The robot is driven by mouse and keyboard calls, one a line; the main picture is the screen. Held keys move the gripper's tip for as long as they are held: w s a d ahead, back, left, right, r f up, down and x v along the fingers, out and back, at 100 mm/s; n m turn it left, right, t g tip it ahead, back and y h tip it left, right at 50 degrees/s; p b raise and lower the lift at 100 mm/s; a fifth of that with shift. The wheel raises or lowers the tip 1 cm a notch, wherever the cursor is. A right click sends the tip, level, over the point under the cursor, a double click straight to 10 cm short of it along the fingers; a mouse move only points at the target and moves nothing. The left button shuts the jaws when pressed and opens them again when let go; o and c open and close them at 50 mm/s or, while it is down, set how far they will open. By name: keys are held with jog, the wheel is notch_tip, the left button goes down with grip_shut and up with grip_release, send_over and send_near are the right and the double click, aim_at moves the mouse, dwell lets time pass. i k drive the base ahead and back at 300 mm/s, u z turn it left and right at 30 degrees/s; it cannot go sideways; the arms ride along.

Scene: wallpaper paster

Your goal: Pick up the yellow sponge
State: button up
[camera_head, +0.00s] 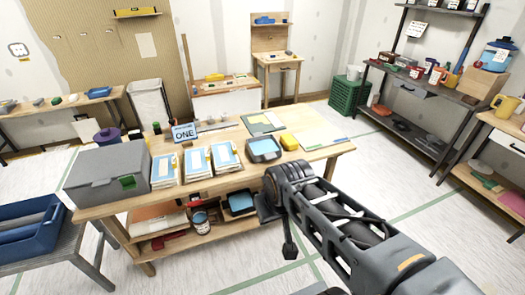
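A yellow block that looks like the sponge (289,141) lies on the wooden worktable (325,152), right of a dark tray with a light blue inside (264,149). It is fully visible, and nothing touches it from above. My arm reaches in from the lower right. Its dark end, with my gripper (268,207), is in front of the table's front edge, below and nearer than the sponge and apart from it. The fingers are not clear against the dark arm links, so their opening cannot be made out.
A paint can (201,221) is on the lower shelf. Floor is clear right of the table.

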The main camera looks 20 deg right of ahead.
aim_at(290, 143)
jog(key=k, duration=0.55)
jog(key=z, duration=0.8)
jog(key=i, duration=1.35)
jog(key=u, duration=0.65)
jog(key=i, duration=0.55)
jog(key=u, duration=0.4)
